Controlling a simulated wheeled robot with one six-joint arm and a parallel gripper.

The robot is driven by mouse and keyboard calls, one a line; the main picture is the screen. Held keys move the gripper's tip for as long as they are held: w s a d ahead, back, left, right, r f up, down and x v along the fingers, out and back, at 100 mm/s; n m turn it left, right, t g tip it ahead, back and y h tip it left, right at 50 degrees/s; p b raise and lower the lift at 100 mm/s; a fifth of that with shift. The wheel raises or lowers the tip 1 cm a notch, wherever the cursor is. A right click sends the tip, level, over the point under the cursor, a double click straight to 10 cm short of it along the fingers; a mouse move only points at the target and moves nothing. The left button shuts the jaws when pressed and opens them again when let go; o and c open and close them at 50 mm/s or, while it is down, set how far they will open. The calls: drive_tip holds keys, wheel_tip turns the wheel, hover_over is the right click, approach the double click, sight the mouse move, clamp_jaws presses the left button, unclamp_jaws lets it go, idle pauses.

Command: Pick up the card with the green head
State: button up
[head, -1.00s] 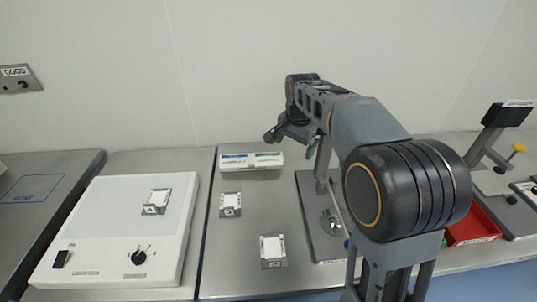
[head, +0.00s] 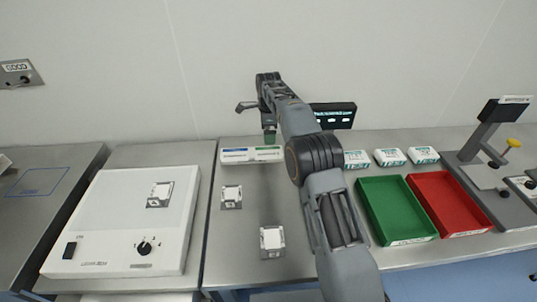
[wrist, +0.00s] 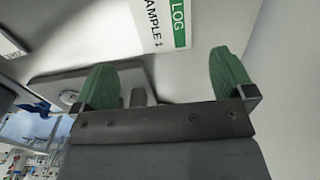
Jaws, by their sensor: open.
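The card with the green head (head: 268,154) lies at the back of the steel table, beside a card with a blue head (head: 235,155) in a white holder. In the wrist view a green band reading "LOG" (wrist: 179,24) shows at the top edge, next to white printed "SAMPLE 1". My gripper (head: 269,138) is above and just behind the green-headed card in the head view, partly hidden by my arm. In the wrist view its two green fingers (wrist: 166,82) are wide apart with nothing between them. The card appears beyond the fingertips; contact cannot be seen.
Small fixtures with white pads (head: 231,195) (head: 271,239) stand in front of the cards. A white control unit (head: 120,220) is at left. A green tray (head: 397,208), a red tray (head: 449,203) and white cartons (head: 389,157) are at right. The wall is close behind.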

sight(268, 153)
drive_tip(key=shift+f+p, duration=0.7)
drive_tip(key=shift+f, duration=3.8)
drive_tip(key=shift+c, duration=0.3)
drive_tip(key=c, duration=0.8)
